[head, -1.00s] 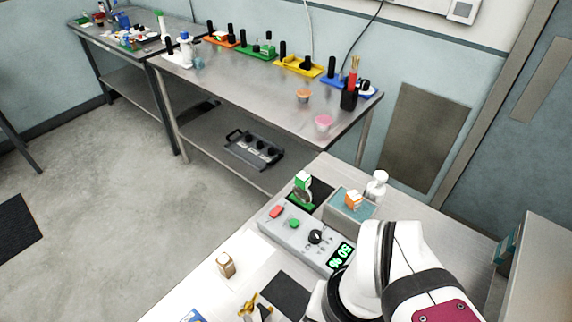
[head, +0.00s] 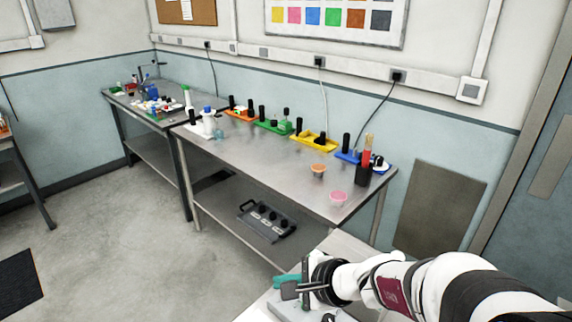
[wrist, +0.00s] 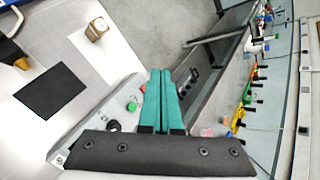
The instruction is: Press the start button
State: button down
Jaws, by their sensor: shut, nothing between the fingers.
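A grey control box (wrist: 95,128) lies under my gripper in the wrist view. It carries a green round button (wrist: 132,107), a red button (wrist: 143,87) partly beside the fingers, and a black knob (wrist: 114,125). No button label is readable. My gripper (wrist: 160,72) has its two teal fingers together and empty, showing just right of the green and red buttons. I cannot tell whether the fingertips touch the box. In the head view my gripper (head: 287,281) is over the box (head: 285,308), whose buttons are hidden or out of frame there.
The wrist view shows a black mat (wrist: 52,90) and a small brown-and-white block (wrist: 96,29) on the bench. Beyond it, a steel table (head: 270,170) holds coloured trays, a pink cup (head: 338,198) and an orange cup (head: 318,170). A dark panel (head: 266,220) lies on its lower shelf.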

jog(key=w+d+f+m+t+h, duration=0.1)
jog(key=w+d+f+m+h, duration=0.2)
jog(key=w+d+f+m, duration=0.2)
jog(key=shift+w+d+f+m+t, duration=0.3)
jog(key=shift+w+d+f+m, duration=0.25)
jog(key=shift+d, duration=0.25)
jog(key=shift+n, duration=0.25)
jog(key=shift+f, duration=4.3)
jog(key=shift+f, duration=0.1)
jog(key=shift+f, duration=0.3)
jog(key=shift+f, duration=0.4)
jog(key=shift+r, duration=0.85)
